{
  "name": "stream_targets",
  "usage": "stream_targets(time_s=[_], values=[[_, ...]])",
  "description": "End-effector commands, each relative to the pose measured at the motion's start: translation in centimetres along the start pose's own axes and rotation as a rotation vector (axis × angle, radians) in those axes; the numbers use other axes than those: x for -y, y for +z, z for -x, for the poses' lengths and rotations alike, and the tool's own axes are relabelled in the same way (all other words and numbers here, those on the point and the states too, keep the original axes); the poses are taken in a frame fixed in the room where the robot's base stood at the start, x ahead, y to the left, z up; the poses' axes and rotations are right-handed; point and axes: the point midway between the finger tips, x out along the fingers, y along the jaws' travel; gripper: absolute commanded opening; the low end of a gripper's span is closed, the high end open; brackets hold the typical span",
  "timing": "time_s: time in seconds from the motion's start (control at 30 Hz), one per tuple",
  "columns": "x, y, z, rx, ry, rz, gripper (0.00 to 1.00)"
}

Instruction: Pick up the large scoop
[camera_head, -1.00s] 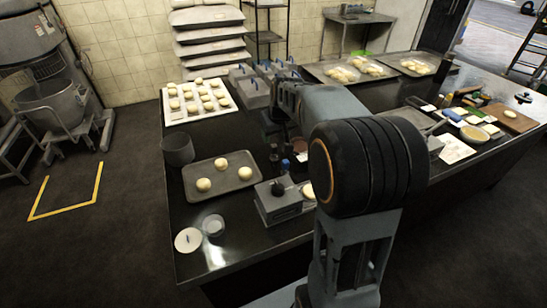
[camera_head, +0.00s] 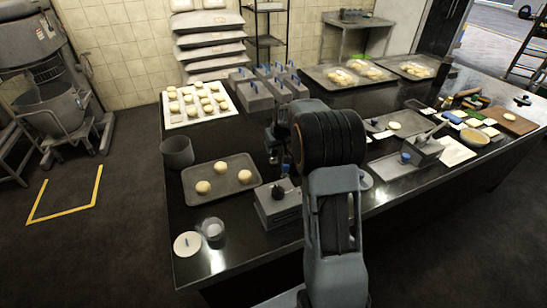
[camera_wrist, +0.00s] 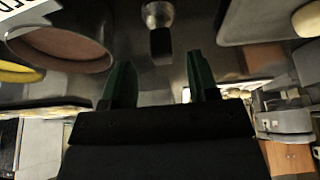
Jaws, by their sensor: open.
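In the wrist view, a metal piece with a round head and a dark handle (camera_wrist: 158,20) lies ahead of my gripper (camera_wrist: 160,85), near the top middle; it looks like a scoop, but I cannot tell whether it is the large one. The two green fingers of my gripper stand apart with nothing between them. The dark handle points toward the gap, and no contact shows. In the head view my arm covers much of the counter middle, and I cannot make out the scoop for certain there.
The dark counter (camera_head: 240,140) carries a tray with dough balls (camera_head: 245,200), a grey pot (camera_head: 177,152), grey boxes (camera_head: 256,98) and a bowl (camera_head: 474,138). A round brown-filled dish (camera_wrist: 60,48) and a tray (camera_wrist: 250,35) flank the wrist view.

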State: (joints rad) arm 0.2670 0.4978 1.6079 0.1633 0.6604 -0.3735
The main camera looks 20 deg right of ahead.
Motion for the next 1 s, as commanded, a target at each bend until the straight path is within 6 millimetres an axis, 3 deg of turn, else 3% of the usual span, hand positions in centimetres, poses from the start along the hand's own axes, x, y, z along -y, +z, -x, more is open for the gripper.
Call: stream_targets(time_s=[0.3, 0.67, 1.0], values=[[0.2, 0.2, -4.0, 0.004, -0.001, 0.000, 0.54], [0.2, 0.2, -4.7, 0.001, 0.000, 0.000, 0.54], [0.2, 0.2, -4.7, 0.001, 0.000, 0.000, 0.23]])
